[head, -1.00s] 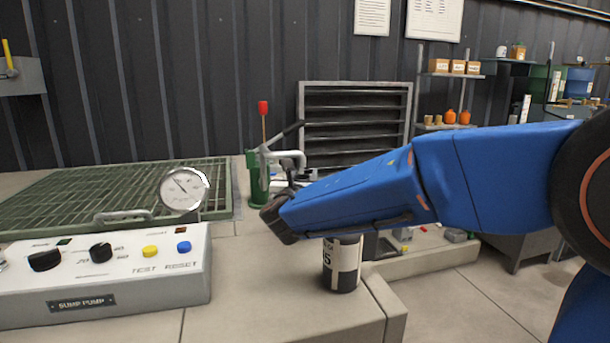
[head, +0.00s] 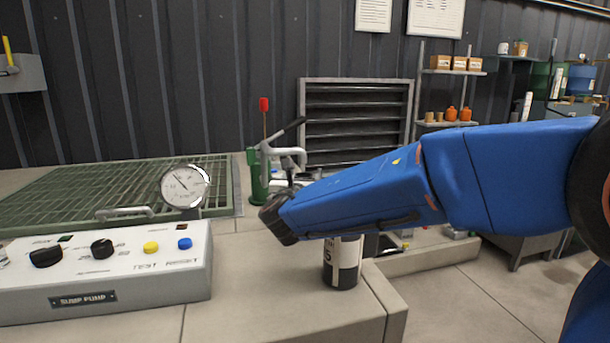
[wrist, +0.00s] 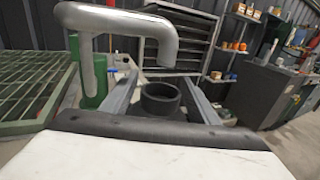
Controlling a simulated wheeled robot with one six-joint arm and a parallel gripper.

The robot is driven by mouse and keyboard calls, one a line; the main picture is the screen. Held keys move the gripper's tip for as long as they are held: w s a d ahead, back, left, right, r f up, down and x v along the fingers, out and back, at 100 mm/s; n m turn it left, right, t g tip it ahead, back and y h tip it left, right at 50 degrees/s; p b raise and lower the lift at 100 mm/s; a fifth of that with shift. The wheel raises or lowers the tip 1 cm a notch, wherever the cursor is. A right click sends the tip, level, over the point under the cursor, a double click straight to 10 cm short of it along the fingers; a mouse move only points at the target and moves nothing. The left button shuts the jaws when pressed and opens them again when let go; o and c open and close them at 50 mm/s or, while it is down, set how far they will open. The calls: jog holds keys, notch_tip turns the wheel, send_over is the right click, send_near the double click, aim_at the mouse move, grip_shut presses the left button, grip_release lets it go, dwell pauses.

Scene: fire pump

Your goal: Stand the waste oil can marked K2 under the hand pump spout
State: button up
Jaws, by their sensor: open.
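The green hand pump (head: 257,177) stands on the ledge, with its grey bent spout (head: 290,153) pointing down. The spout also shows large in the wrist view (wrist: 120,20). A dark, round, open-topped can (wrist: 160,98) stands between my fingers, below and near the spout mouth; its marking is not visible. My gripper (wrist: 162,95) is open, with one finger on each side of it. Another dark can with a white label reading 5 (head: 341,263) stands nearer on the ledge, partly behind my arm.
The sump pump panel (head: 110,270) with knobs and a gauge (head: 184,186) is at the left. A green grating (head: 130,185) lies behind it. A louvred vent (head: 355,120) is behind the pump. Shelves (head: 450,73) stand at the right.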

jog(key=s+a, duration=0.1)
jog(key=s, duration=0.9)
jog(key=shift+s, duration=0.25)
jog(key=shift+a, duration=0.1)
